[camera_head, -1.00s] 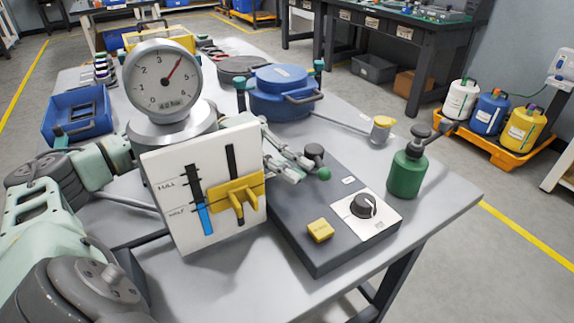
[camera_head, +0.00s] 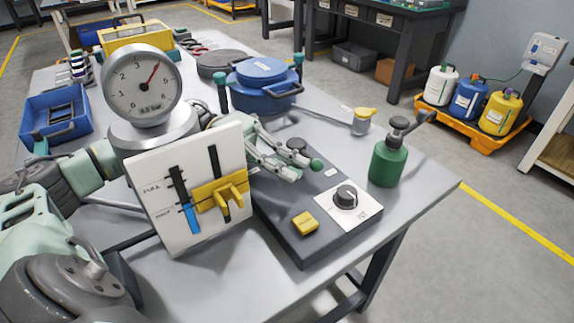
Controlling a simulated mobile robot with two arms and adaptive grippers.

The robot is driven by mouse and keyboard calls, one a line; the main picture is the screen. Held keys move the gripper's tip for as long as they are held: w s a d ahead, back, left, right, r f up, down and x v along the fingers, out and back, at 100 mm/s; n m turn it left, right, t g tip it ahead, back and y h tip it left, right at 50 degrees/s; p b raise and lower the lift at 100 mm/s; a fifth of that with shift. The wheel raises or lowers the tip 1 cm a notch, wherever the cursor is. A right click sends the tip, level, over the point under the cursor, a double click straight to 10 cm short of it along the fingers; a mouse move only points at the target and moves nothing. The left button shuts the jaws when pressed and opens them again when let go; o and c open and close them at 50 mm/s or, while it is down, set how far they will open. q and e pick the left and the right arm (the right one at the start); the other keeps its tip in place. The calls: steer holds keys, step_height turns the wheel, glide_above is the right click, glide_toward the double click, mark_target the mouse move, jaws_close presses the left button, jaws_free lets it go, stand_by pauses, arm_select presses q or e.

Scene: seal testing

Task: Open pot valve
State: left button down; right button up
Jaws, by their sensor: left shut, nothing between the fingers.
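A blue lidded pot (camera_head: 262,85) with teal-ended clamps stands at the back of the table. A grey pipe runs right from near it to a small grey fitting with a yellow top (camera_head: 364,118). A pressure gauge (camera_head: 142,84) with a red needle stands left of centre. A dark control box (camera_head: 312,236) carries a black knob (camera_head: 345,196), a yellow button (camera_head: 305,223) and a green ball (camera_head: 316,165). My left gripper (camera_head: 308,173) is shut and empty, low over the back of the box by the green ball. Contact is unclear. My right gripper is out of view.
A white level panel (camera_head: 190,165) with a yellow slider (camera_head: 225,193) hides part of my left arm. A green bottle (camera_head: 388,163) stands right of the box. A blue bin (camera_head: 55,125) is at left. The table's right front corner is bare.

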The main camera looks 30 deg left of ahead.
arm_select(q)
steer(key=a+r, duration=0.1)
steer(key=a, duration=1.1)
steer(key=shift+s+r, duration=0.3)
steer(key=shift+s, duration=0.05)
